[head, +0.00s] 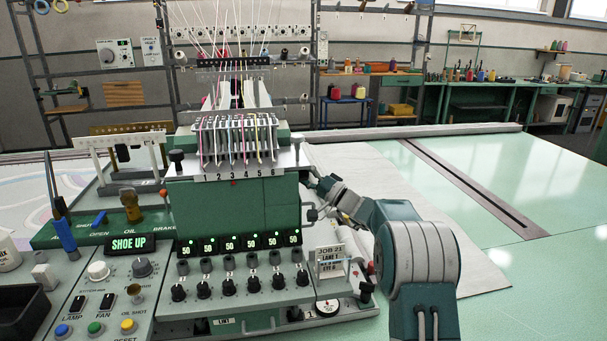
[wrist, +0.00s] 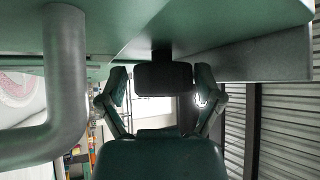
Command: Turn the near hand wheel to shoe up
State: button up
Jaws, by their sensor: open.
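My gripper (head: 322,188) is at the right side of the green tufting machine head (head: 235,205) in the head view, partly hidden by its own links. In the wrist view my gripper (wrist: 162,88) is open, one finger on each side of a dark rounded block (wrist: 163,77). The block hangs on a short dark stem from a green surface. It may be the near hand wheel seen edge-on; I cannot tell for certain, nor whether the fingers touch it.
A thick grey bent pipe (wrist: 65,85) is close on the left in the wrist view. A JOB 21 card (head: 331,262) and a dial (head: 327,307) stand below my arm. A control panel (head: 110,295) is at the left. The pale green table (head: 510,265) is clear at the right.

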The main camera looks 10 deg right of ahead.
jog(key=c, duration=0.9)
jog(key=shift+m, duration=0.3)
jog(key=shift+f+m+h, duration=0.1)
jog(key=shift+m+h, duration=0.3)
jog(key=o, duration=0.9)
